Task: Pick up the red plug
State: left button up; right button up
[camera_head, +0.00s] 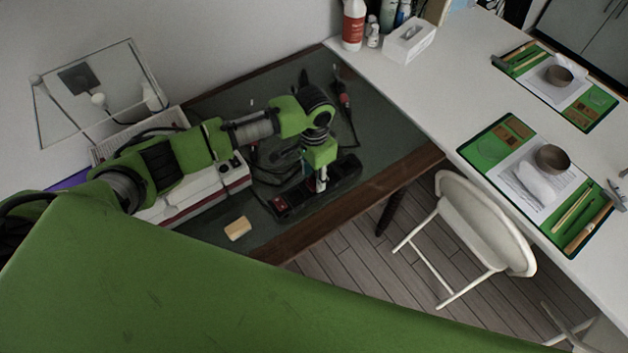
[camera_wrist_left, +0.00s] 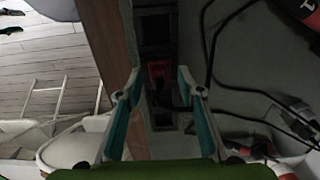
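A dark power strip (camera_head: 345,177) lies on the green-grey mat, near the wooden front edge of the desk. My left gripper (camera_head: 320,184) points down over the strip. In the left wrist view the left gripper (camera_wrist_left: 159,76) is open, its fingers apart on either side of the strip. A red piece (camera_wrist_left: 158,70), seemingly the red plug, shows between and beyond the fingertips; I cannot tell whether either finger touches it. In the head view a red piece (camera_head: 280,204) shows at the strip's left end; I cannot tell whether it is the same one. My right gripper is not in view.
Black cables (camera_wrist_left: 211,62) run beside the strip. A red-handled tool (camera_head: 343,95) lies behind it. A yellow sponge-like block (camera_head: 238,229) and a white-and-red device (camera_head: 205,190) are to the left. A white chair (camera_head: 480,225) stands beyond the desk edge.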

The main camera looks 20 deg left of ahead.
pick_arm(q)
jog(key=c, duration=0.3)
grip_shut()
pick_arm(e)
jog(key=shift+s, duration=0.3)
pick_arm(q)
jog(key=shift+r, duration=0.1)
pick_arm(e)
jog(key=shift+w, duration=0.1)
pick_arm(q)
jog(key=shift+r, duration=0.65)
jog(key=s+d+r+p, duration=0.2)
jog(key=s+r, duration=0.4)
jog(key=r, duration=0.2)
jog(key=s+d+r+p, duration=0.2)
jog(key=s+d+r, duration=0.1)
jog(key=s+r, duration=0.4)
jog(key=shift+r+p, duration=0.3)
jog(key=shift+r, duration=0.5)
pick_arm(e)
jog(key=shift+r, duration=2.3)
